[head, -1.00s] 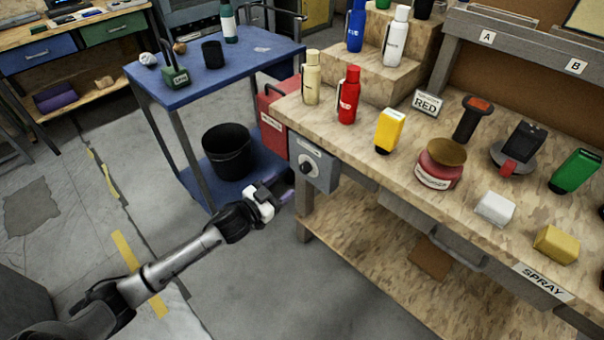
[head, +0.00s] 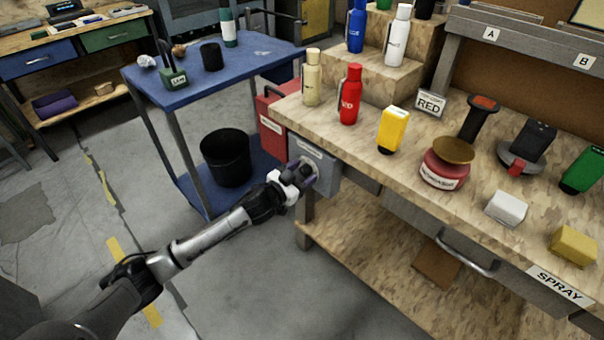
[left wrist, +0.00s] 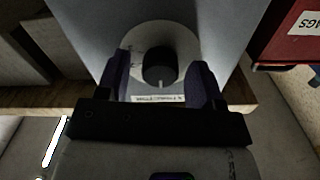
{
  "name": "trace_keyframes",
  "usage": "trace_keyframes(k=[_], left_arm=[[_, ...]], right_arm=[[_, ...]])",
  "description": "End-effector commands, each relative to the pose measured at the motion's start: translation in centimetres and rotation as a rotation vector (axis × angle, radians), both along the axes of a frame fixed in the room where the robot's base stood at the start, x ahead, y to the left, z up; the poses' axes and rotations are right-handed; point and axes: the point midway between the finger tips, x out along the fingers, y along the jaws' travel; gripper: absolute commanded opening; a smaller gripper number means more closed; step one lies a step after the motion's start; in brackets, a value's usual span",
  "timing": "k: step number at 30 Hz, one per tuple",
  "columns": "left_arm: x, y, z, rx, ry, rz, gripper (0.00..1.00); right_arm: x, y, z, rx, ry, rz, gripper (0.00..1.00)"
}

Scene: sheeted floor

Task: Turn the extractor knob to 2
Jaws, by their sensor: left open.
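The extractor knob (left wrist: 159,67) is a black round dial with a light pointer mark, on a pale disc on the grey control box (head: 326,174). The box is mounted at the left end of the workbench. My left gripper (head: 307,171) is open in front of the box. In the left wrist view its two fingers (left wrist: 160,85) stand on either side of the knob, with gaps visible between them and it. I cannot tell whether they touch it. A small printed label (left wrist: 158,98) shows below the knob; the scale numbers are not readable. In the head view the gripper hides most of the knob. My right gripper is not in view.
A red box (head: 270,125) stands close beside the control box, and also shows in the left wrist view (left wrist: 292,35). A blue cart (head: 190,95) with a black bin (head: 226,160) is to the left. Bottles and tools stand on the workbench (head: 370,165). The floor in front is clear.

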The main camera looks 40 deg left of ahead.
Motion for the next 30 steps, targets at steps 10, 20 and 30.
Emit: trace_keyframes(k=[10, 20, 30], left_arm=[[0.0, 0.0, 0.0, 0.000, 0.000, 0.000, 0.43], [0.0, 0.0, 0.0, 0.000, 0.000, 0.000, 0.12], [0.0, 0.0, 0.3, 0.070, -0.006, 0.000, 0.12]], right_arm=[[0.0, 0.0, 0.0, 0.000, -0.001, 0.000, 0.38], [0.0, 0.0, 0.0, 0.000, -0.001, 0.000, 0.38], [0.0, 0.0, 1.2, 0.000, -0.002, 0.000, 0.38]])
